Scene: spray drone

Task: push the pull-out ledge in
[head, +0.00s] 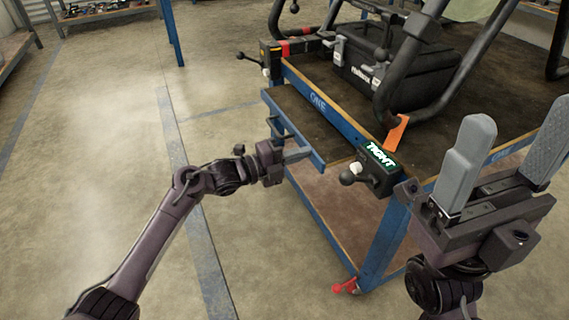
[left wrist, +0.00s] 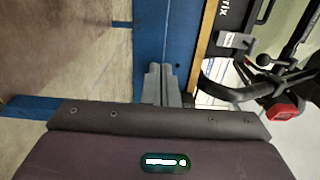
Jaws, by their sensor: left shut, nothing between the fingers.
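The pull-out ledge (head: 290,112) sticks out from the left side of the blue-framed table (head: 318,103). It has a brown top, a blue front edge and dark handle parts. My left gripper (head: 302,155) is shut and empty, with its grey fingers at the ledge's blue front edge. In the left wrist view the closed fingers (left wrist: 160,80) point at a blue bar (left wrist: 151,45); I cannot tell whether they touch it. My right gripper (head: 508,140) is open and empty in front of the table, its two grey fingers wide apart.
A black-framed drone with a dark box (head: 375,75) stands on the table. A black clamp with a green label (head: 380,156) and an orange tab (head: 396,132) sit at the near corner. A red caster foot (head: 346,287) is below. The floor (head: 110,110) to the left is clear.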

